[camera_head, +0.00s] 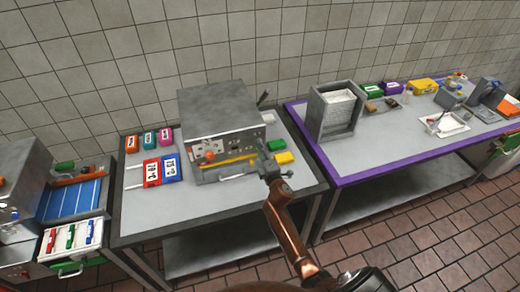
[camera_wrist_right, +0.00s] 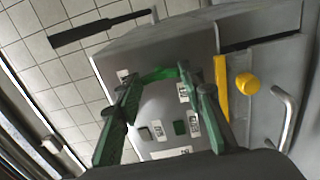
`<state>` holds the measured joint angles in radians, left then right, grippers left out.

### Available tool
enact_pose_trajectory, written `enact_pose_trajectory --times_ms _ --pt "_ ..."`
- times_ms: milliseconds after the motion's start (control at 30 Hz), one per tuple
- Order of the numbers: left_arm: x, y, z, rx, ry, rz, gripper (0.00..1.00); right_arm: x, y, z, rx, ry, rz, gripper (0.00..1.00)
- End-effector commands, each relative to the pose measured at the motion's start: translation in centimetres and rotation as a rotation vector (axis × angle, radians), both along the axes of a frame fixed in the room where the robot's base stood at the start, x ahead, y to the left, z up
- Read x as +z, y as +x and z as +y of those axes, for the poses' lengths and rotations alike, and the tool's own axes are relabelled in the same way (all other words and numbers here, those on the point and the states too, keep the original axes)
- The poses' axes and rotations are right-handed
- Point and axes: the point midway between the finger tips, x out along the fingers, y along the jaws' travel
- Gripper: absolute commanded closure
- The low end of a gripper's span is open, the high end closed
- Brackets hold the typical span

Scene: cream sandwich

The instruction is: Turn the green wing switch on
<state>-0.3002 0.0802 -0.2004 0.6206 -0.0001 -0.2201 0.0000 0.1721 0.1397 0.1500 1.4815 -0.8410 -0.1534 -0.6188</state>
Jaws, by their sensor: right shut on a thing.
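The grey machine (camera_head: 215,108) stands on the middle table, with a control panel on its front. The green wing switch (camera_wrist_right: 158,74) shows as a green piece between my right fingertips. My right gripper (camera_head: 265,152) is at the right part of the machine's front; in the wrist view its green-tinted fingers (camera_wrist_right: 160,82) close on the switch from both sides. The arm and fingers hide the switch in the head view. My left gripper is not in view.
An orange knob (camera_head: 209,156) and a yellow bar (camera_head: 240,160) are on the machine's front. Red and blue packs (camera_head: 161,171) lie left of the machine. A purple-edged table (camera_head: 400,155) is at right.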

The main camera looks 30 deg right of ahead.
Motion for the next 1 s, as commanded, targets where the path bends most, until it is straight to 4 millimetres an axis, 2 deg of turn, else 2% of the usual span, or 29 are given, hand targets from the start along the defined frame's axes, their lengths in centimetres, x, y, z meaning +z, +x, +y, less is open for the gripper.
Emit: enact_pose_trajectory --times_ms 500,533,767,1000 --pt "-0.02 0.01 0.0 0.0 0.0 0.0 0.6 -0.2 -0.06 -0.1 -0.002 0.019 -0.001 0.88" --pt "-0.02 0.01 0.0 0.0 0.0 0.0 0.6 -0.2 -0.06 -0.1 -0.002 0.019 -0.001 0.62" --pt "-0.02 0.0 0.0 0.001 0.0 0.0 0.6 -0.11 -0.02 -0.03 -0.001 0.017 -0.002 0.46" --pt "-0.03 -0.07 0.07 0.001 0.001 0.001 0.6 -0.05 -0.01 0.01 0.0 0.016 -0.003 0.46"
